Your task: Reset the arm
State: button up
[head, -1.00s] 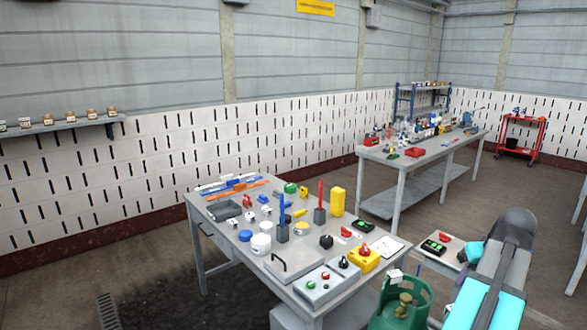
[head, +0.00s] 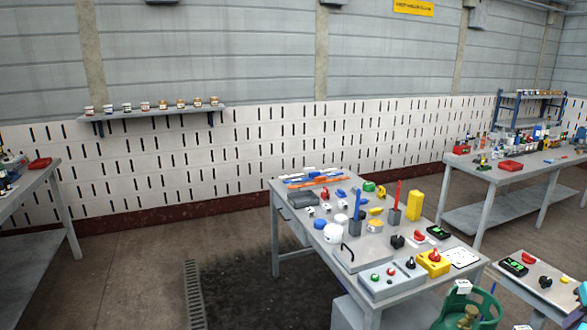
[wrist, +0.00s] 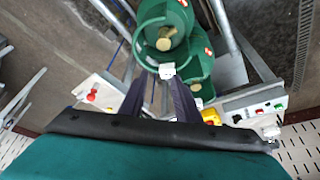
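My gripper (wrist: 155,80) shows in the wrist view as two dark fingers standing apart. I see nothing held between them. A green gas cylinder (wrist: 152,12) with a brass valve lies beyond the fingertips, and a second green cylinder (wrist: 203,72) is partly hidden beside it. A small white block (wrist: 167,70) shows near the fingertips; I cannot tell its distance from them. In the head view, a green cylinder (head: 487,304) stands at the bottom right. Only a small cyan piece of my arm shows at the right edge there, and my gripper is outside that view.
A cluttered workbench (head: 300,258) stands in the middle, with a smaller table (head: 530,282) to its right. Another long bench (head: 515,172) is behind at right, and one bench (head: 38,176) at left. Floor between the left and middle benches is clear, with a drain grate (head: 194,295).

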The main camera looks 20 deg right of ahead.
jog(key=w+a+f+n+y, duration=0.2)
jog(key=w+a+f, duration=0.5)
jog(key=w, duration=0.3)
jog(key=w+a+f+n+y, duration=0.1)
jog(key=w+a+f+n, duration=0.1)
jog(key=w+a+f, duration=0.65)
jog(key=w+a+f+n+g+y, duration=0.1)
jog(key=w+a+f+n+g, duration=0.1)
jog(key=w+a+f, duration=0.5)
jog(key=w+a+f+n+g+y, duration=0.1)
jog(key=w+a+f+y, duration=0.15)
jog(key=a+f, duration=0.55)
jog(key=s+a+f+n+g, duration=0.2)
jog(key=a+f, duration=0.4)
jog(key=a, duration=0.6)
jog(key=s+a+f+n+g, duration=0.1)
jog(key=s+a+f+g, duration=0.1)
jog(key=a+f, duration=0.75)
jog(key=s+a+f+m+g+h, duration=0.1)
jog(key=s+a+f, duration=0.3)
jog(key=s, duration=0.4)
jog(key=s+a+f+g+h, duration=0.1)
jog(key=s+a+f+h, duration=0.1)
jog(key=s+a+f, duration=0.2)
jog(key=shift+s+a+f+m+h, duration=0.2)
jog(key=shift+s+a+m+h, duration=0.2)
jog(key=shift+s+a, duration=1.2)
